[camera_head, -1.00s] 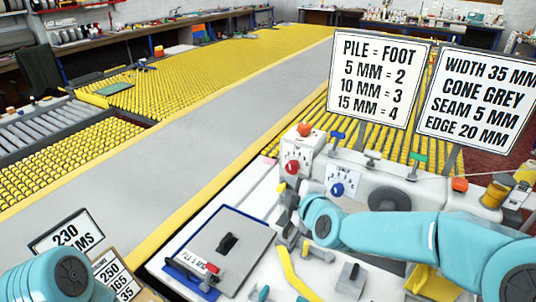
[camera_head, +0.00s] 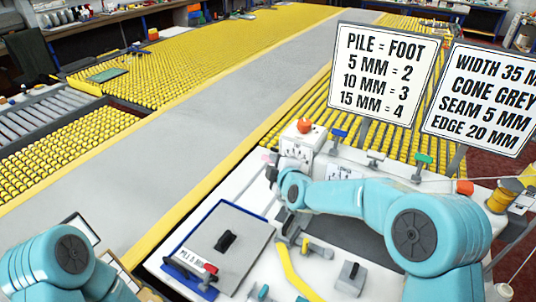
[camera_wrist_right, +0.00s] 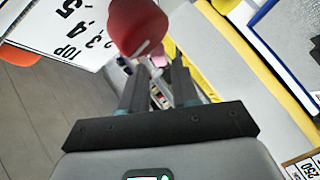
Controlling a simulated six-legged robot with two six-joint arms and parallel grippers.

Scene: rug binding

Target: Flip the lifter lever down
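The white sewing machine head (camera_head: 325,160) stands right of centre in the head view. A small pink piece (camera_head: 269,157) shows at its left end and, in the right wrist view, just beyond my fingertips (camera_wrist_right: 160,55); I cannot tell whether it is the lifter lever. My right gripper (camera_head: 272,172) is at that end, mostly hidden by its own wrist. In the wrist view its two fingers (camera_wrist_right: 158,75) are apart, with nothing clearly held. A red knob (camera_wrist_right: 137,25) looms close above the left finger. My left arm shows at the lower left, its gripper out of view.
A grey plate with a black handle (camera_head: 227,240), a yellow curved bar (camera_head: 292,270) and a grey block (camera_head: 351,277) lie on the white table in front. Two signs (camera_head: 384,72) (camera_head: 485,100) stand behind. The grey rug strip (camera_head: 130,185) on the left is clear.

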